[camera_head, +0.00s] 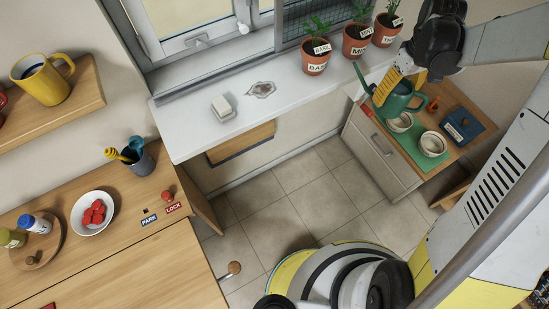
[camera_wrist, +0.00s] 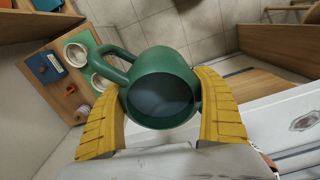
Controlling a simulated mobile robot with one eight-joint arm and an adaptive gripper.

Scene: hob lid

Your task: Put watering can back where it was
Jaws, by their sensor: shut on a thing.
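The green watering can (camera_head: 398,101) is in my gripper (camera_head: 393,84), in front of the windowsill's right end in the head view. Its spout points up and left toward the potted herbs, and its handle is on the right. In the wrist view the can (camera_wrist: 162,88) sits between the two yellow fingers of my gripper (camera_wrist: 161,115), which press on its sides. I look down into its dark open top. The can overlaps the small cabinet with the green mat in the head view; its exact height above it is unclear.
Bowls (camera_head: 432,144) stand on the green mat (camera_head: 408,146), beside a blue box (camera_head: 461,127).

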